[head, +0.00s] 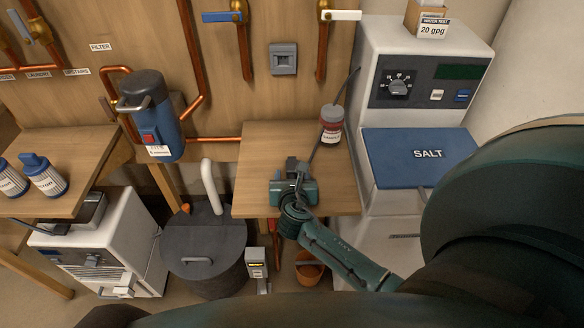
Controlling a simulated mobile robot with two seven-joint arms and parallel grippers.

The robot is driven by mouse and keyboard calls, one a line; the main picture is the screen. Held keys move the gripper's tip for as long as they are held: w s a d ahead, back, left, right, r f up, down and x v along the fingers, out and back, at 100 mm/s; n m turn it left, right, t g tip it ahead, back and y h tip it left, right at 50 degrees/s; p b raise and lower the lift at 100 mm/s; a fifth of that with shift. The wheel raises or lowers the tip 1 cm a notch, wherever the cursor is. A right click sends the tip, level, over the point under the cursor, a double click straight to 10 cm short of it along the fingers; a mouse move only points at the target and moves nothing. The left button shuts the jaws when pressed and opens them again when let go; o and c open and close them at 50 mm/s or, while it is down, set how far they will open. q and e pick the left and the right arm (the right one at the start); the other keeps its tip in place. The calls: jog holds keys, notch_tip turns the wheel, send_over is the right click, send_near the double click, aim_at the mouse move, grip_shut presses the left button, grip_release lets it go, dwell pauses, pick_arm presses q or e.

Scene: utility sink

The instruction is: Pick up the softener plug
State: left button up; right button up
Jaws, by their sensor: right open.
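The softener's dark power cord (348,84) leaves the top of the white softener (377,38), passes by the red and white jar, and runs down the small wooden table to my right gripper. My right gripper (297,168) is low over the middle of this table, its fingers pointing toward the wall. It is open. The cord's end meets the gripper at the fingers. The plug itself is too small and too covered by the gripper to make out clearly. I cannot tell whether it lies between the fingers. My left gripper is not in view.
The jar (332,124) stands at the table's (257,150) right edge. A grey wall outlet (283,58) is above. The softener with its blue salt lid (418,156) stands right. A blue filter (150,115) and copper pipes are left. The table's left part is clear.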

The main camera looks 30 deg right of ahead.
jog(key=shift+w+d+f, duration=0.1)
jog(key=shift+w+d, duration=0.05)
jog(key=shift+w, duration=0.05)
jog(key=shift+c, duration=0.6)
jog(key=c, duration=1)
jog(key=shift+o, duration=0.2)
